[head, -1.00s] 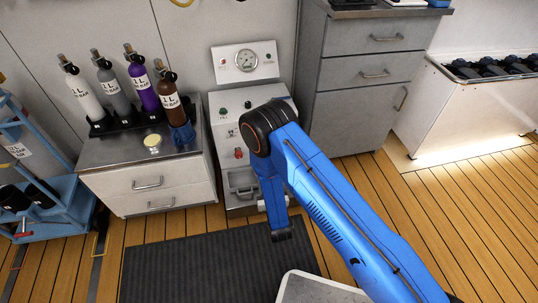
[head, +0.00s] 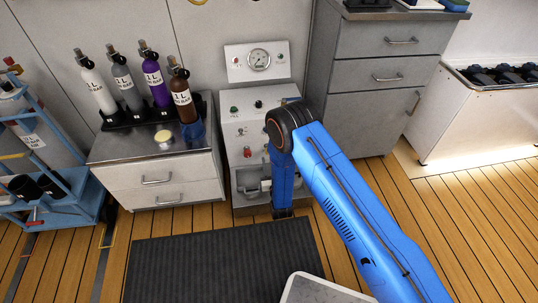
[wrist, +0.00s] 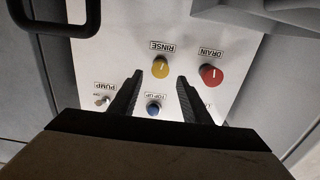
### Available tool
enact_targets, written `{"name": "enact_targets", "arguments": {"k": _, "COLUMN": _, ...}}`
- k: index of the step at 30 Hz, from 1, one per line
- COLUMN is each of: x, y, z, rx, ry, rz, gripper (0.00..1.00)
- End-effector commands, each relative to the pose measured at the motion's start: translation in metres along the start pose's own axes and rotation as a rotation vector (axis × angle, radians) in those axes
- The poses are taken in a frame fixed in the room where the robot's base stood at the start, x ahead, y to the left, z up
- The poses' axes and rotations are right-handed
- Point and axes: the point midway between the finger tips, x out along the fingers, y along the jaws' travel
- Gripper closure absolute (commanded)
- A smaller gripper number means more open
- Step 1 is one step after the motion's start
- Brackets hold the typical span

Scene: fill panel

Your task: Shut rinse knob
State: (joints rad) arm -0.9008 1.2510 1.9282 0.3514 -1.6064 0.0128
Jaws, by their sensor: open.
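The rinse knob (wrist: 160,67) is a round yellow knob with a pale pointer line, under an upside-down RINSE label on a white panel (wrist: 115,55). My gripper (wrist: 158,80) is open and empty in the wrist view. Its two dark fingertips show on either side of and just below the yellow knob. Whether they touch it or how far off they are, I cannot tell. In the head view the rinse knob cannot be made out, and my blue arm covers the right part of the control unit (head: 240,130).
Close by on the panel are a red DRAIN knob (wrist: 210,74), a blue TOP UP knob (wrist: 153,107) and a PUMP switch (wrist: 102,100). A dark handle (wrist: 60,30) sticks out at upper left. A bottle cabinet (head: 150,183) stands left of the unit, grey drawers (head: 385,80) right.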

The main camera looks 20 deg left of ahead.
Motion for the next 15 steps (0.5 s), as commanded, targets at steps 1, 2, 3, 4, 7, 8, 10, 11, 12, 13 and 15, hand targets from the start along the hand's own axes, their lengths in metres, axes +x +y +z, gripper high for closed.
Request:
{"name": "enact_targets", "arguments": {"k": 1, "x": 0.009, "y": 0.000, "z": 0.000, "rx": 0.002, "ry": 0.002, "rz": 0.000, "gripper": 0.56}}
{"name": "enact_targets", "arguments": {"k": 2, "x": 0.014, "y": 0.000, "z": 0.000, "rx": 0.002, "ry": 0.001, "rz": 0.000, "gripper": 0.56}}
{"name": "enact_targets", "arguments": {"k": 3, "x": 0.020, "y": 0.000, "z": 0.000, "rx": 0.001, "ry": 0.002, "rz": 0.000, "gripper": 0.56}}
{"name": "enact_targets", "arguments": {"k": 4, "x": 0.025, "y": 0.000, "z": 0.000, "rx": 0.001, "ry": 0.002, "rz": 0.000, "gripper": 0.56}}
{"name": "enact_targets", "arguments": {"k": 7, "x": 0.037, "y": 0.000, "z": 0.000, "rx": 0.000, "ry": 0.002, "rz": 0.001, "gripper": 0.56}}
{"name": "enact_targets", "arguments": {"k": 8, "x": 0.040, "y": 0.000, "z": 0.000, "rx": 0.000, "ry": 0.001, "rz": 0.001, "gripper": 0.56}}
{"name": "enact_targets", "arguments": {"k": 10, "x": 0.046, "y": 0.000, "z": 0.000, "rx": 0.000, "ry": 0.000, "rz": 0.001, "gripper": 0.56}}
{"name": "enact_targets", "arguments": {"k": 11, "x": 0.048, "y": 0.000, "z": 0.000, "rx": 0.001, "ry": 0.000, "rz": 0.001, "gripper": 0.56}}
{"name": "enact_targets", "arguments": {"k": 12, "x": 0.051, "y": 0.000, "z": 0.000, "rx": 0.001, "ry": 0.001, "rz": 0.000, "gripper": 0.56}}
{"name": "enact_targets", "arguments": {"k": 13, "x": 0.052, "y": 0.000, "z": 0.000, "rx": 0.001, "ry": 0.001, "rz": 0.000, "gripper": 0.56}}
{"name": "enact_targets", "arguments": {"k": 15, "x": 0.053, "y": 0.000, "z": 0.000, "rx": 0.000, "ry": 0.000, "rz": 0.000, "gripper": 0.56}}
